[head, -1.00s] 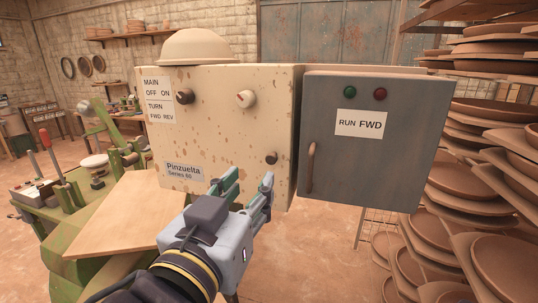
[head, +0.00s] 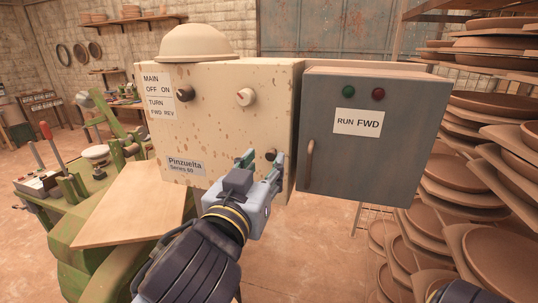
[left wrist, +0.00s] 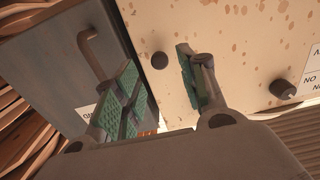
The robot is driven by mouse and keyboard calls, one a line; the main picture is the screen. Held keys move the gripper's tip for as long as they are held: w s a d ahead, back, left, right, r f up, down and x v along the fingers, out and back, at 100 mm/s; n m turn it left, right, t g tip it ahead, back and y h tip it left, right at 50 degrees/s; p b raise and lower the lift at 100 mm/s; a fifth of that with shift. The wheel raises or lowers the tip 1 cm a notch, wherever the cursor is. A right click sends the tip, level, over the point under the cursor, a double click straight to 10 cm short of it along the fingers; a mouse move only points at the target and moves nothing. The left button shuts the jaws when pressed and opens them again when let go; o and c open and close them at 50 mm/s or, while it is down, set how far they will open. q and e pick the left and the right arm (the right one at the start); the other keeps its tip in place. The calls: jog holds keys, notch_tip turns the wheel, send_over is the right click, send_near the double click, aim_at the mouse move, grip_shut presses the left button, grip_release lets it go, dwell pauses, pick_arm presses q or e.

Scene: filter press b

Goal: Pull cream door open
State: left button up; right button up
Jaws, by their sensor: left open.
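The cream door (head: 225,120) is the speckled front of a cream box and looks shut. My left gripper (head: 262,160) is open in front of that small knob. In the left wrist view the knob (left wrist: 159,60) shows between the two green-padded fingers, beyond their tips or near them; contact cannot be told. A bit of my right arm shows at the bottom right; its gripper is out of view.
A grey box (head: 375,150) with a brown handle (head: 309,160) stands just right of the cream box. A dome (head: 195,42) sits on top. A wooden board (head: 135,205) and green machine are at left. Racks of brown plates (head: 480,150) fill the right.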

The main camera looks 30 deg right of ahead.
aim_at(270, 156)
pick_arm(q)
jog(key=shift+p+x, duration=0.35)
jog(key=shift+x, duration=1.85)
grip_shut()
